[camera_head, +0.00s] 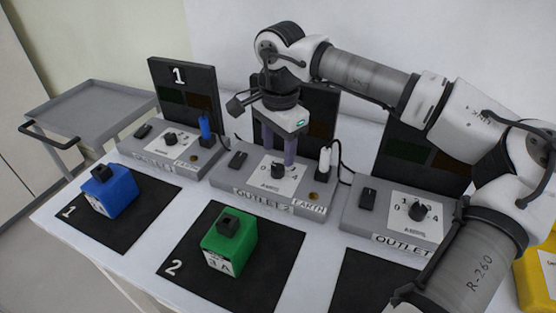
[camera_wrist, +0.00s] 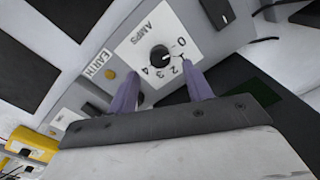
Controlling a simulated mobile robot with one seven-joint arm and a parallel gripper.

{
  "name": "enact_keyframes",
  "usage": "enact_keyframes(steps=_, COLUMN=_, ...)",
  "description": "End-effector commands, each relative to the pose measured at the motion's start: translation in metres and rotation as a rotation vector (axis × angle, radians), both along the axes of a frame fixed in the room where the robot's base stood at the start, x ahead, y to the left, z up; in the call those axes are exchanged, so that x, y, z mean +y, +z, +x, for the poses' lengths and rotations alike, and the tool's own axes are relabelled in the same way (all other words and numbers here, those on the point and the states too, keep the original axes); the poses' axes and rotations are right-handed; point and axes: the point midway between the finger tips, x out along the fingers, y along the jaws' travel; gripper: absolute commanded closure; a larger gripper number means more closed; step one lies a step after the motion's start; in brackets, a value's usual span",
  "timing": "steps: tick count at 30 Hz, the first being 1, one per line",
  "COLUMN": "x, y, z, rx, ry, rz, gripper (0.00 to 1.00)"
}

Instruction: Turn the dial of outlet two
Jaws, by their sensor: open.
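Outlet two is a grey box (camera_head: 230,180) labelled "OUTLET 2" in the middle of the table. Its dial (camera_head: 278,171) is a small black knob on a white AMPS plate. In the wrist view the dial (camera_wrist: 160,58) sits amid numbers 0 to 4; its exact setting is too small to tell. My gripper (camera_head: 279,156) is open, its two purple fingers pointing down just above the dial plate. In the wrist view the fingers (camera_wrist: 163,80) are spread to either side of the dial, with nothing between them. I cannot tell whether they touch the plate.
A black rocker switch (camera_head: 237,160) and a white plug (camera_head: 324,162) with a black cable flank the dial. Outlet one (camera_head: 140,155) stands left, with a blue plug; a third outlet (camera_head: 385,222) stands right. Blue (camera_head: 112,195) and green (camera_head: 230,240) blocks sit on black mats in front.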

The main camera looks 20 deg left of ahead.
Motion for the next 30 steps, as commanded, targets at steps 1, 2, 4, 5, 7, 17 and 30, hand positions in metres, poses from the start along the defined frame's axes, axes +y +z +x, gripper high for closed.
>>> enact_keyframes(steps=1, x=0.000, y=0.012, z=0.000, rx=-0.004, ry=0.001, rz=0.001, gripper=0.50)
enact_keyframes(steps=2, x=0.000, y=0.020, z=0.000, rx=-0.003, ry=0.000, rz=0.002, gripper=0.50)
enact_keyframes(steps=4, x=0.000, y=0.036, z=0.000, rx=-0.003, ry=0.001, rz=0.002, gripper=0.50)
enact_keyframes(steps=5, x=0.000, y=0.043, z=0.000, rx=-0.002, ry=0.000, rz=0.001, gripper=0.50)
enact_keyframes(steps=7, x=-0.001, y=0.057, z=0.000, rx=-0.003, ry=0.000, rz=0.001, gripper=0.50)
enact_keyframes(steps=17, x=-0.002, y=0.090, z=-0.001, rx=0.001, ry=0.002, rz=0.000, gripper=0.50)
enact_keyframes(steps=30, x=-0.002, y=0.091, z=-0.001, rx=0.001, ry=0.002, rz=0.000, gripper=0.50)
